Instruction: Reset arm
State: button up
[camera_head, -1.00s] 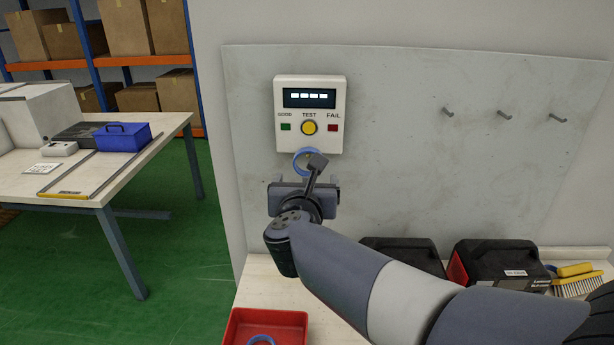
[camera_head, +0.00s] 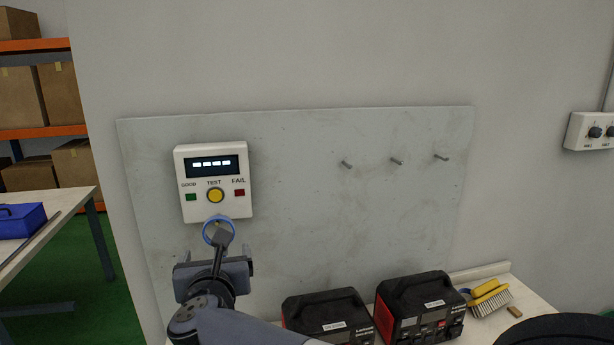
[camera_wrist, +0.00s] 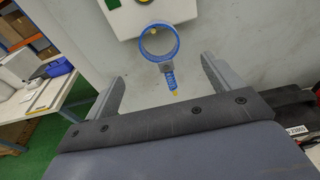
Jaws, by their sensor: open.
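My gripper (camera_head: 214,256) is open in front of the grey wall panel, just below the white test box. A blue ring with a short stem (camera_wrist: 170,77) shows between and beyond my spread fingers in the wrist view, apart from both. In the head view the blue ring (camera_head: 206,235) is at the lower edge of the test box (camera_head: 213,211); part of my arm covers its lower part. I cannot tell what holds it. The box has a lit display with white dashes, a yellow TEST button, a green GOOD light and a red FAIL light.
Three bare pegs (camera_head: 396,161) stick out of the panel (camera_head: 300,180). Two black and red cases (camera_head: 418,307), a yellow brush (camera_head: 490,296) and a small brown block stand on the bench below. A table with a blue toolbox (camera_head: 22,220) is at left. A switch box hangs at right.

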jog(key=r+p+x, duration=0.1)
jog(key=p+x, duration=0.1)
jog(key=x, duration=0.5)
jog(key=shift+f, duration=0.15)
jog(key=shift+w+f, duration=0.1)
jog(key=shift+w, duration=0.1)
